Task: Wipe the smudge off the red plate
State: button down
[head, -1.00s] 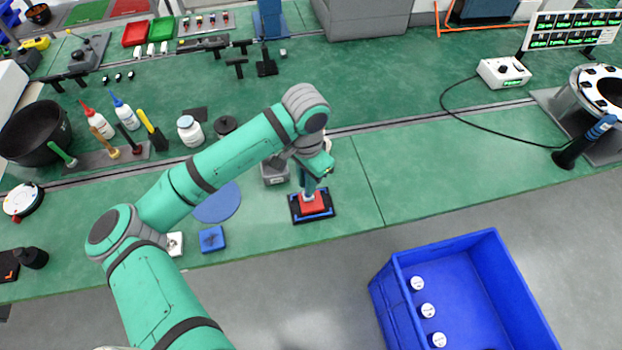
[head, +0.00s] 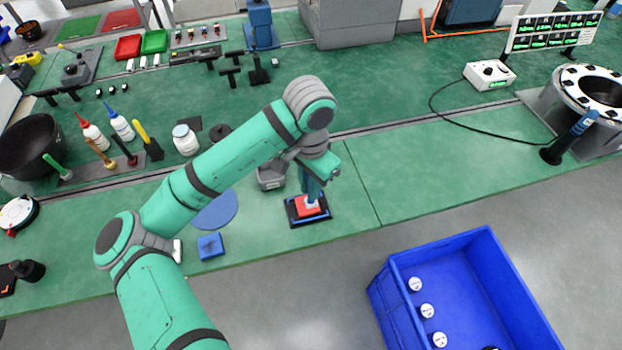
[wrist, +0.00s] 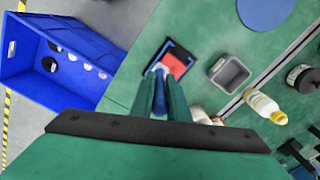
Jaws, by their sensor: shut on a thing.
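The red plate (head: 302,211) lies in a black frame with blue edging near the front edge of the green bench. My gripper (head: 314,194) points down over the plate and hides part of it. In the wrist view, the gripper (wrist: 158,92) is shut on a small blue and white tool (wrist: 158,70). The tool's lower end is at the red plate (wrist: 178,66); I cannot tell whether it touches. I cannot make out a smudge clearly.
A grey open box (head: 270,180) stands just behind the plate. A blue disc (head: 215,212) and a small blue block (head: 210,246) lie to the left. A large blue crate (head: 385,290) stands in front at right. The bench right of the plate is clear.

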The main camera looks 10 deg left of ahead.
jog(key=shift+s+a+r, duration=0.1)
jog(key=shift+r, duration=1.2)
